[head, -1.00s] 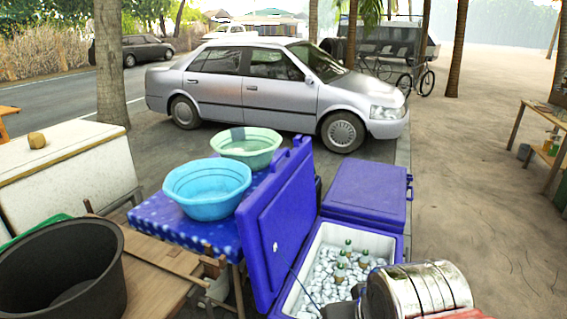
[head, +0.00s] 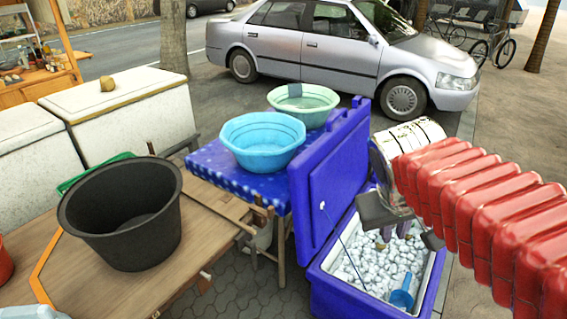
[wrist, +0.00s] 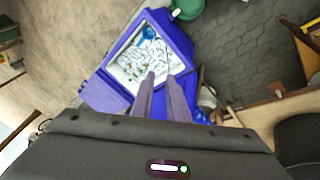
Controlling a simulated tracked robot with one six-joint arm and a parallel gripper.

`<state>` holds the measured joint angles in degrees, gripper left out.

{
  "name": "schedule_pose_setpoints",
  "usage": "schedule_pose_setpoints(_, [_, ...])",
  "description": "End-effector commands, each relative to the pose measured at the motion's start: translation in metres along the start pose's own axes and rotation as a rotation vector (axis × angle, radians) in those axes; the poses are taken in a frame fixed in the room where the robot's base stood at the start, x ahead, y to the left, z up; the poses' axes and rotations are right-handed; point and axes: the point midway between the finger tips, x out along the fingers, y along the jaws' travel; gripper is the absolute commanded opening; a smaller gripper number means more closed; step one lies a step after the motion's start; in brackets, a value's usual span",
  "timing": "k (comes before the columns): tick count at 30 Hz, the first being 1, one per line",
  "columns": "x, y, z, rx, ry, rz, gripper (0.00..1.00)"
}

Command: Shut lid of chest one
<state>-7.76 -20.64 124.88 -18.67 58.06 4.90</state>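The blue chest (head: 335,291) stands open in the head view, its front part filled with ice (head: 375,266) and a blue scoop (head: 402,298). Its blue lid (head: 327,180) stands upright along the left side. A flat blue panel (wrist: 103,95) covers the chest's other part in the wrist view. My gripper (head: 392,232) is over the ice, right of the raised lid, holding nothing visible. Its two fingers (wrist: 160,75) show a narrow gap in the wrist view. Whether it touches the lid cannot be told. My arm hides the chest's back part in the head view.
A blue-clothed table (head: 215,168) with a blue basin (head: 262,142) and a green basin (head: 303,103) stands close behind the lid. A wooden table (head: 215,260) with a black tub (head: 122,215) is at left. Paving is clear in front.

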Motion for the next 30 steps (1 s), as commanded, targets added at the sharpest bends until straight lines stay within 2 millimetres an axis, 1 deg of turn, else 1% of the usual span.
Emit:
schedule_pose_setpoints(1, [0.003,0.000,-0.010,-0.020,-0.011,0.016,0.11])
schedule_pose_setpoints(6, [0.011,0.005,-0.043,-0.081,-0.038,0.082,0.00])
schedule_pose_setpoints(12, [0.023,0.006,-0.083,-0.151,-0.064,0.165,0.00])
schedule_pose_setpoints(20, [0.042,0.000,-0.136,-0.239,-0.084,0.277,0.00])
schedule_pose_setpoints(25, [0.056,-0.009,-0.171,-0.294,-0.090,0.353,0.00])
schedule_pose_setpoints(30, [0.071,-0.022,-0.205,-0.348,-0.090,0.431,0.00])
